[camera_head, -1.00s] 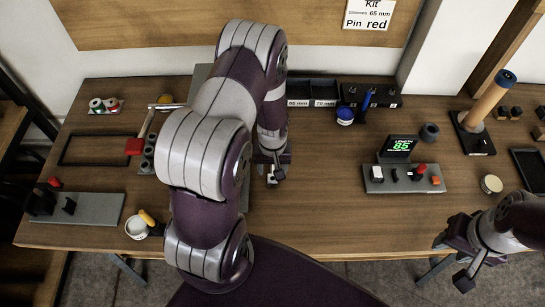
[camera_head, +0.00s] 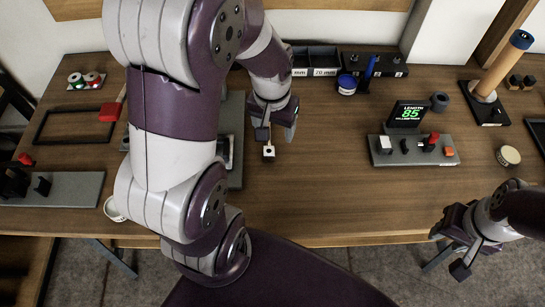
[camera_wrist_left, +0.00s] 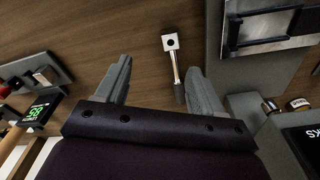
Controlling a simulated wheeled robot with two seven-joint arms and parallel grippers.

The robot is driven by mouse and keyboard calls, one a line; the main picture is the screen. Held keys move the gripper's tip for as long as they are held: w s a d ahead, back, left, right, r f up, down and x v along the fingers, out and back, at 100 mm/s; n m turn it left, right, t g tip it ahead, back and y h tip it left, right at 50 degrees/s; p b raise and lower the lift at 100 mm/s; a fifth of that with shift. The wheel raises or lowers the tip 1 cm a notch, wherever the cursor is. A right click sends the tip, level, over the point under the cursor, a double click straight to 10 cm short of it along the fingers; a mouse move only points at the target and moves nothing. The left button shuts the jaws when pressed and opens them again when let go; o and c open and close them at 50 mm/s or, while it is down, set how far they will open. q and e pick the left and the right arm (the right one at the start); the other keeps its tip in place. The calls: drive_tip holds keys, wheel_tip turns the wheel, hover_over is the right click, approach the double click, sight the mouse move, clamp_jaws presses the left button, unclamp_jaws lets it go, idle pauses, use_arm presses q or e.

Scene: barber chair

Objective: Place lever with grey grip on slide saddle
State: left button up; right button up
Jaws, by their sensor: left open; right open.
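The lever with the grey grip lies on the table; its pale square head (camera_head: 268,152) shows just below my left gripper (camera_head: 276,125) in the head view. The fingers are open and apart from the lever. The slide saddle seems to be the metal part on the grey plate (camera_wrist_left: 226,78) at the upper right there; in the head view my left arm hides most of it. My right gripper (camera_head: 455,243) is open and empty at the front right edge.
A grey stand with small parts (camera_head: 420,160) and a green "85" display (camera_head: 410,115) stands right of centre. A leaning tan cylinder (camera_head: 503,65) is at the far right. A grey plate (camera_head: 70,190) lies at the left. The table's middle right is clear.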

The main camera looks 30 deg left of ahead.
sight(270, 146)
use_arm(q)
drive_tip(key=shift+g, duration=0.5)
drive_tip(key=w+f, duration=0.1)
drive_tip(key=f, duration=0.1)
drive_tip(key=w+a+f, duration=0.1)
drive_tip(key=a+f, duration=0.1)
drive_tip(key=f, duration=0.1)
drive_tip(key=shift+w+a+f, duration=0.1)
drive_tip(key=shift+w+f, duration=0.25)
drive_tip(key=shift+w, duration=0.05)
drive_tip(key=f, duration=0.5)
drive_tip(key=a+f, duration=0.1)
drive_tip(key=f, duration=0.2)
drive_tip(key=shift+w+f+b, duration=0.15)
drive_tip(key=shift+w+b, duration=0.15)
drive_tip(key=shift+w, duration=0.1)
clamp_jaws()
use_arm(e)
wheel_tip(270, 146, down, 4)
drive_tip(key=shift+w, duration=0.15)
use_arm(q)
drive_tip(key=shift+r, duration=0.2)
